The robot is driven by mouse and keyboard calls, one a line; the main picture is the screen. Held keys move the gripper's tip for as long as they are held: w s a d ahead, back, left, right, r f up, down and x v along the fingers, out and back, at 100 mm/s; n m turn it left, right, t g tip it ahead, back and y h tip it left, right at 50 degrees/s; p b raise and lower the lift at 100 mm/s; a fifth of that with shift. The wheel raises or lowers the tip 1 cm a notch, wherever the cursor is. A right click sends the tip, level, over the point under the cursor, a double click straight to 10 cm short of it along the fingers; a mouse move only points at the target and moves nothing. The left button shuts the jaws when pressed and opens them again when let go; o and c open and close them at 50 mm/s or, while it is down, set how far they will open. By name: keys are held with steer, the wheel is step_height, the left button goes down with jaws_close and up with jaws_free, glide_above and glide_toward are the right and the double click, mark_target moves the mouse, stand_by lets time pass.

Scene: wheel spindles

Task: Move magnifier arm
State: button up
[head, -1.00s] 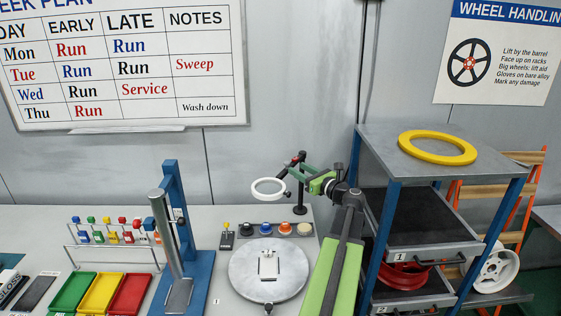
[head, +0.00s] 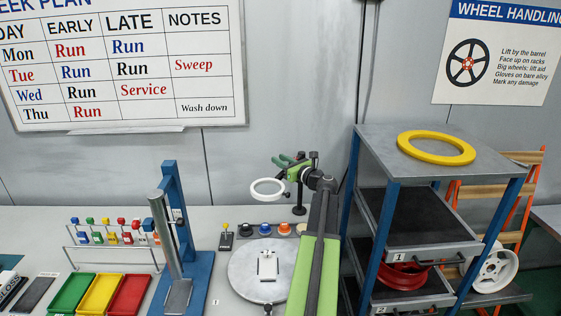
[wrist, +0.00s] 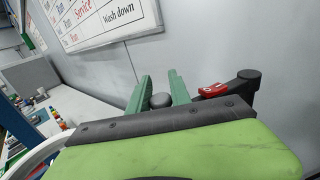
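The magnifier has a white ring lens (head: 268,181) above the bench and a dark post (head: 299,196) to its right. Part of the ring (wrist: 38,156) shows at the lower left of the wrist view. There, a red piece (wrist: 213,90) joins a black joint (wrist: 247,80) to the right of my fingers. My gripper (head: 284,159) is at the magnifier, its green fingers pointing left. The wrist view shows the fingers apart with a dark round knob (wrist: 160,101) between them; whether they touch it I cannot tell. In the head view my gripper hides most of the magnifier's arm.
Below is a round grey turntable (head: 240,282) with a row of coloured buttons (head: 265,227) behind it. A blue press (head: 176,200) stands left. A blue-framed shelf rack (head: 372,140) with a yellow ring (head: 436,138) on top stands close to my arm's right.

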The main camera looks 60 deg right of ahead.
jaws_close()
stand_by(1.0)
